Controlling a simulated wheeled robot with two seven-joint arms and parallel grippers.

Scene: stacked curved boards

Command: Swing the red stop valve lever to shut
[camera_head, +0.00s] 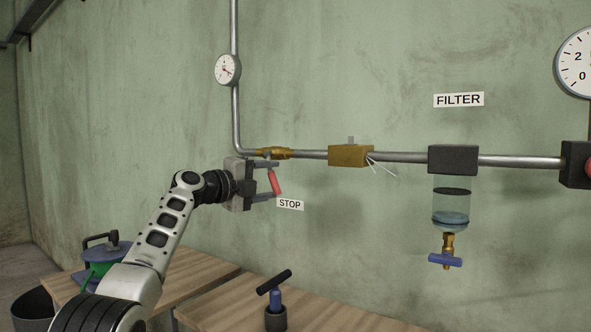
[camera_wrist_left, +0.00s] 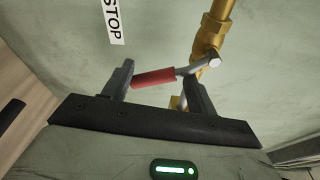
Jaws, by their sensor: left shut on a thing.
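The red stop valve lever (camera_head: 275,183) hangs down from the brass valve (camera_head: 273,153) on the wall pipe, slightly tilted, above the STOP label (camera_head: 290,204). My left gripper (camera_head: 267,180) is at the lever, with one finger near its upper end and the other near its lower end. In the left wrist view the red grip (camera_wrist_left: 153,77) lies between the two fingers of the left gripper (camera_wrist_left: 160,88), and its metal arm runs to the brass valve body (camera_wrist_left: 210,35). The gripper is shut on the lever. My right gripper is not in view.
A brass box (camera_head: 350,156) with thin wires and a dark filter head (camera_head: 453,160) sit along the pipe (camera_head: 520,161) to the right. A gauge (camera_head: 228,70) is above left. Below are wooden tables (camera_head: 215,290) with a blue-and-black tool (camera_head: 275,298).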

